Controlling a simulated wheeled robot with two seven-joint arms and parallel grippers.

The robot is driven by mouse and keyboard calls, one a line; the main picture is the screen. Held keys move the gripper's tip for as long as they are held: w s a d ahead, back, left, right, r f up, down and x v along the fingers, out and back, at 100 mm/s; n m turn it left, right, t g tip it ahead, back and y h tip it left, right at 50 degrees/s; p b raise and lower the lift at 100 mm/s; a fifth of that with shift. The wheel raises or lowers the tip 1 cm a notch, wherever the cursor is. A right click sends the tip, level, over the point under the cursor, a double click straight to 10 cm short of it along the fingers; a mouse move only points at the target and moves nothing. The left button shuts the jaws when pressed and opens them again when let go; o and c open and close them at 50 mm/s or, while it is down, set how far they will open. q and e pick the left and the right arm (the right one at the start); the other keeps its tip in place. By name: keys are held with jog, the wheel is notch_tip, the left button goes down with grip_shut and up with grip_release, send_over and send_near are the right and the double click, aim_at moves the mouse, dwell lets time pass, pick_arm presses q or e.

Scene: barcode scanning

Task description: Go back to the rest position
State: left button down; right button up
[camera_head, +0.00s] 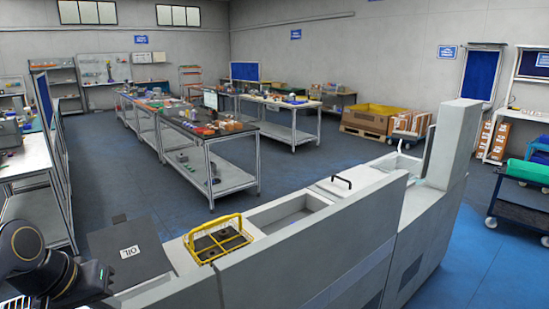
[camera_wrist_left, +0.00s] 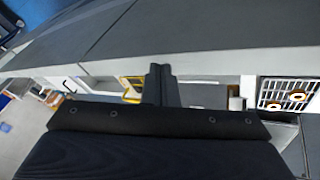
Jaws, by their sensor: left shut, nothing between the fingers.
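My left gripper (camera_wrist_left: 160,72) shows in the wrist view with its two dark fingers together and nothing between them. A broad dark body fills the lower part of that view below the fingers. In the head view my left arm (camera_head: 50,270) comes in at the lower left corner, black with an orange-brown ring, beside the grey counter; its fingers are hard to make out there. My right gripper is in neither view.
A long grey counter (camera_head: 300,255) runs across the front. On it are a dark panel marked OIL (camera_head: 128,232), a yellow wire basket (camera_head: 218,256) and an open recess (camera_head: 287,216). Worktables stand behind, with clear floor (camera_head: 310,166) between.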

pick_arm(q)
jog(key=s+d+f+b, duration=0.2)
jog(key=s+d+f, duration=0.3)
jog(key=s+f, duration=0.2)
jog(key=s+d+f+m+h+b, duration=0.1)
jog(key=s+d+f+b, duration=0.2)
jog(key=s+d+f, duration=0.2)
notch_tip(320, 180, down, 3)
jog(key=shift+s+r+m+t, duration=0.1)
jog(key=shift+s+m+t, duration=0.2)
jog(key=shift+s, duration=0.75)
